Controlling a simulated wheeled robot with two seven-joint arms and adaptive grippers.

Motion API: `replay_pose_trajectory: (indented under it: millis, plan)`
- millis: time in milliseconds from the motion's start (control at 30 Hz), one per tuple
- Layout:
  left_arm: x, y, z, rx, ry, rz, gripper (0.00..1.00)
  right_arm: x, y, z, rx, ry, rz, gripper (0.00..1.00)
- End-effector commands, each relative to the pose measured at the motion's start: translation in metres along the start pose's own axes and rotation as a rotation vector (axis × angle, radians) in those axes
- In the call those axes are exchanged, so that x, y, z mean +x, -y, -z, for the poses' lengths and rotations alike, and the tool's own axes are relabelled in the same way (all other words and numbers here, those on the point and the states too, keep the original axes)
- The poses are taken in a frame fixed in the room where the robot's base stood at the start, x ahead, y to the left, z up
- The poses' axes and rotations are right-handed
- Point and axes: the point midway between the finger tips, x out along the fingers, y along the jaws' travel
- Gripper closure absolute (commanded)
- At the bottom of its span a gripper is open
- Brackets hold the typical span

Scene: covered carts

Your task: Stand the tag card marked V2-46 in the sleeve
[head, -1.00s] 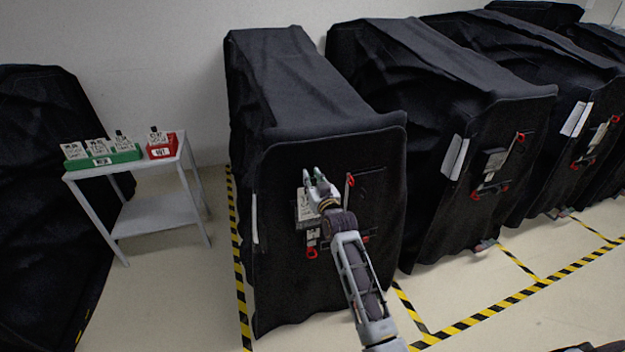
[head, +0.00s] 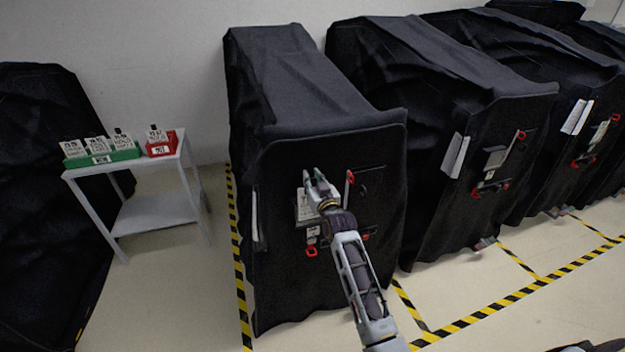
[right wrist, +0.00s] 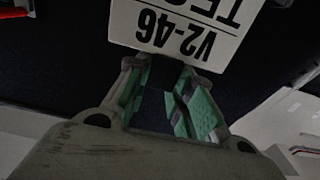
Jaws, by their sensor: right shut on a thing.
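My right gripper (head: 314,180) is in front of the nearest covered cart's dark front face. It is shut on the white tag card marked V2-46 (right wrist: 185,28). In the right wrist view, the card's print is upside down and its edge is at the fingertips (right wrist: 172,68). In the head view a pale card (head: 304,206) shows beside the fingers against the cart front, its print too small to read. I cannot make out the sleeve clearly; the gripper and card cover part of the front panel. My left gripper is not in view.
Red tabs (head: 350,178) and a small tag (head: 312,235) are on the cart front (head: 285,290). A grey side table (head: 150,215) at left holds a green holder (head: 125,155) and a red holder (head: 160,150) with cards. More covered carts (head: 490,110) stand at right.

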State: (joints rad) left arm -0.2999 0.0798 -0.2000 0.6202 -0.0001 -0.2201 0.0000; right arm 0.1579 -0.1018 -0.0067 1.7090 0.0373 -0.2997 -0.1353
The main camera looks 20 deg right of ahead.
Motion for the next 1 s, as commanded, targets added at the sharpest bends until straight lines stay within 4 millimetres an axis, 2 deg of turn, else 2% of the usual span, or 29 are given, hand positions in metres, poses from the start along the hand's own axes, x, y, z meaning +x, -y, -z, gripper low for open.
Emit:
replay_pose_trajectory:
  millis: [867, 900, 1000]
  plan:
    - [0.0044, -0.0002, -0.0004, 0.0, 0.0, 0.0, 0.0, -0.0001, 0.0, -0.0101, 0.0, 0.0, 0.0, 0.95]
    - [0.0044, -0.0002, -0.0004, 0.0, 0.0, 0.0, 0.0, -0.0001, 0.0, -0.0101, 0.0, 0.0, 0.0, 0.72]
    - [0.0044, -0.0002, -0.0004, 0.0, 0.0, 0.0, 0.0, -0.0001, 0.0, -0.01, 0.0, 0.0, 0.0, 0.59]
